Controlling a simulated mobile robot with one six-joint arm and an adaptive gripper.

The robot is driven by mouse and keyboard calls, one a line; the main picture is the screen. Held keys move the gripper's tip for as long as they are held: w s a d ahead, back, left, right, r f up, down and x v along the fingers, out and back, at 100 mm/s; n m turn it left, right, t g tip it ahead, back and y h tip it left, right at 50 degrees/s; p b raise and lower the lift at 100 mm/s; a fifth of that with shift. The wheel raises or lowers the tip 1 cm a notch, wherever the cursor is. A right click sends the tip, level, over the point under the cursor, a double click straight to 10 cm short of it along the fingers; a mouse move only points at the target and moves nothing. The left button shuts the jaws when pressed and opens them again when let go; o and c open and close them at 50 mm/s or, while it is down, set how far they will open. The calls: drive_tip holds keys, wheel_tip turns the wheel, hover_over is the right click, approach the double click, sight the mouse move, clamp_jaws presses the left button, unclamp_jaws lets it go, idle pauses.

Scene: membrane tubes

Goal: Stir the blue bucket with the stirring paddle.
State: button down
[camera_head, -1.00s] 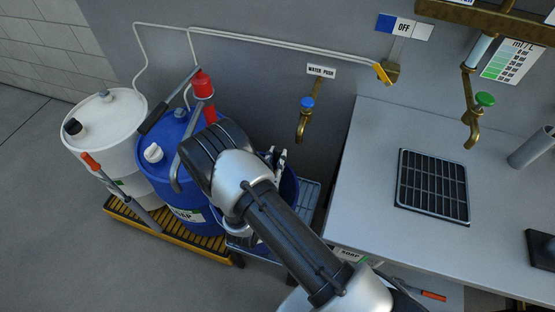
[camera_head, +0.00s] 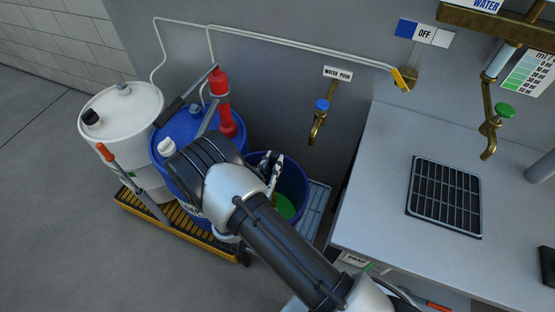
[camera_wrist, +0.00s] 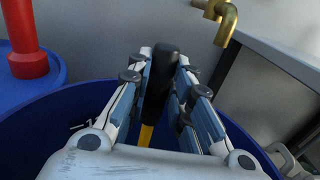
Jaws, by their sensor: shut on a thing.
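The blue bucket (camera_head: 297,182) stands beside the blue drum with green liquid (camera_head: 285,206) inside; my arm hides its near side. My gripper (camera_head: 271,165) is over the bucket opening. In the wrist view my gripper (camera_wrist: 166,72) is shut on the stirring paddle (camera_wrist: 160,82), with its black handle between the fingers and a yellow shaft below. The handle stands roughly upright. The paddle's lower end is hidden, so its depth in the liquid cannot be seen. The bucket also fills the lower wrist view (camera_wrist: 38,128).
A blue drum (camera_head: 188,124) with a red pump (camera_head: 220,84) stands left of the bucket, beside a white drum (camera_head: 125,108). An orange-handled tool (camera_head: 128,180) leans there. A brass tap (camera_head: 318,120) is on the wall behind. The grey counter (camera_head: 385,160) bounds the right side.

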sight(286, 163)
drive_tip(key=shift+s+a, duration=0.25)
drive_tip(key=s, duration=0.3)
drive_tip(key=shift+d, duration=0.15)
idle(0.4)
drive_tip(key=w+d, duration=0.4)
drive_tip(key=shift+w+d, duration=0.1)
drive_tip(key=shift+d, duration=0.15)
idle(0.3)
drive_tip(key=shift+r, duration=0.1)
